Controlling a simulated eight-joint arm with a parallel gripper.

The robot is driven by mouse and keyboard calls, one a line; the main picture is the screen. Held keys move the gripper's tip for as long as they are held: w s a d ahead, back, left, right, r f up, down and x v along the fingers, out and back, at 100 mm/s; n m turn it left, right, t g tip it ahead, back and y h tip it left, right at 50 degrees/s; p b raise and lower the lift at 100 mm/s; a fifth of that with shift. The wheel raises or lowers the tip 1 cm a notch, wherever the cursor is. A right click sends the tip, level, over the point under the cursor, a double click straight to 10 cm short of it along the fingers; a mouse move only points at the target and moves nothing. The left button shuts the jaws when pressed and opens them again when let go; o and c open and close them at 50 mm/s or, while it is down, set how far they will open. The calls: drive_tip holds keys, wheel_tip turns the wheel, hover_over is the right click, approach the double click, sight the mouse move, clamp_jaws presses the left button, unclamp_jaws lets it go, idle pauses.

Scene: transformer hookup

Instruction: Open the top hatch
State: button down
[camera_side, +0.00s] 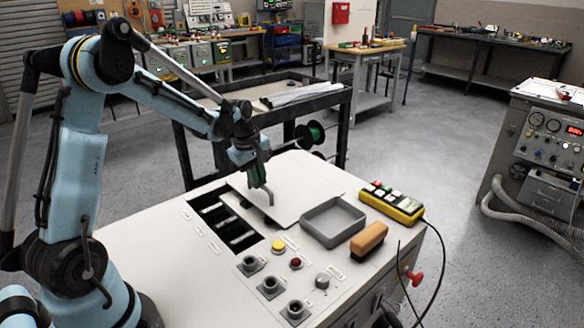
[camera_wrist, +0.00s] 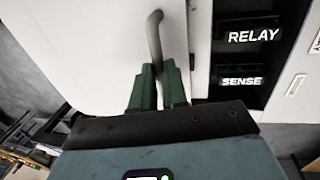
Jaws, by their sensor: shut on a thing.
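The top hatch (camera_side: 310,188) is a flat pale panel on top of the white cabinet, and its surface also shows in the wrist view (camera_wrist: 90,40). Its bent grey handle (camera_side: 268,192) rises near its left side and shows between my fingers in the wrist view (camera_wrist: 154,35). My gripper (camera_side: 262,185) has green fingers and is shut on this handle; the fingers also show in the wrist view (camera_wrist: 156,85). A dark opening (camera_side: 222,222) with several slots lies uncovered left of the hatch. In the wrist view, RELAY (camera_wrist: 254,35) and SENSE (camera_wrist: 242,81) labels show inside it.
A grey open tray (camera_side: 333,222), a yellow pendant (camera_side: 392,203) and a brown-orange block (camera_side: 368,238) sit right of the hatch. Sockets (camera_side: 270,287) and a yellow button (camera_side: 278,246) are in front. A black cart (camera_side: 330,105) with cable spools stands behind.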

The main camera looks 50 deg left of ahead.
sight(276, 189)
drive_tip(key=w, duration=0.6)
drive_tip(key=c, duration=1.1)
unclamp_jaws()
drive_tip(key=shift+c, duration=0.2)
wheel_tip(276, 189, up, 12)
drive_tip(key=s, duration=0.2)
drive_tip(key=shift+s, duration=0.25)
